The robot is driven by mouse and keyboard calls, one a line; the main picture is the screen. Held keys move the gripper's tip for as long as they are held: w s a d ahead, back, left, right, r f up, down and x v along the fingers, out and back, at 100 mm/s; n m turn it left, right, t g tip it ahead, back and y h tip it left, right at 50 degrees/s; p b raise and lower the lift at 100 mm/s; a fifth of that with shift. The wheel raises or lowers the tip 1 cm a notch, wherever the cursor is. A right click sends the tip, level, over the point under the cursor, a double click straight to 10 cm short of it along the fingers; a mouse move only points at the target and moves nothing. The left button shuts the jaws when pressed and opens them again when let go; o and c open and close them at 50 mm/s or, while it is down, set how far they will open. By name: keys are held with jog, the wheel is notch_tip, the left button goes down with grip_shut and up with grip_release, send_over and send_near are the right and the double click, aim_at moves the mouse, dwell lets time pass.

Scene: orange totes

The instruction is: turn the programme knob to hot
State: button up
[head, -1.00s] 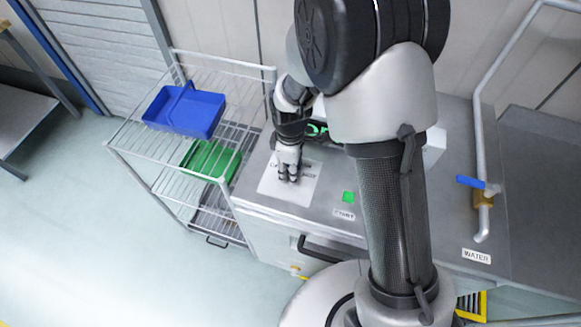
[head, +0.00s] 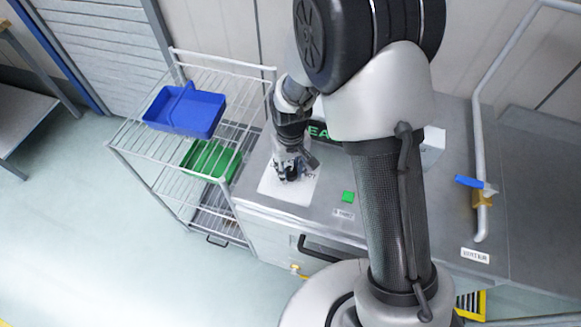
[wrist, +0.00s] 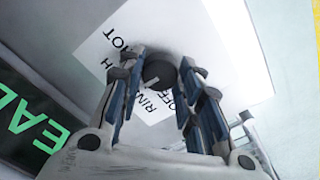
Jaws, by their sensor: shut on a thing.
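The programme knob (wrist: 160,70) is a dark round knob on a white label plate (wrist: 216,66). The plate also shows in the head view (head: 268,186), on top of the grey machine. "HOT", "OFF" and part of "RIN" can be read around the knob in the wrist view; other words are partly hidden by the fingers. My gripper (wrist: 158,76) is shut on the knob, with a finger on either side. In the head view my gripper (head: 288,174) is low over the plate and hides the knob. Where the knob points is hard to tell.
A dark display with green letters (wrist: 32,130) stands close beside my gripper. A green button (head: 348,197) is right of the plate. A wire rack with a blue tray (head: 184,110) and a green tray (head: 210,159) stands left. A pipe with a blue-handled valve (head: 470,182) is at right.

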aim_at(290, 171)
jog(key=m, duration=0.6)
jog(key=shift+m, duration=0.3)
jog(key=m, duration=0.6)
dwell(0.4)
jog(key=o, duration=1.1)
notch_tip(290, 171, up, 12)
dwell(0.4)
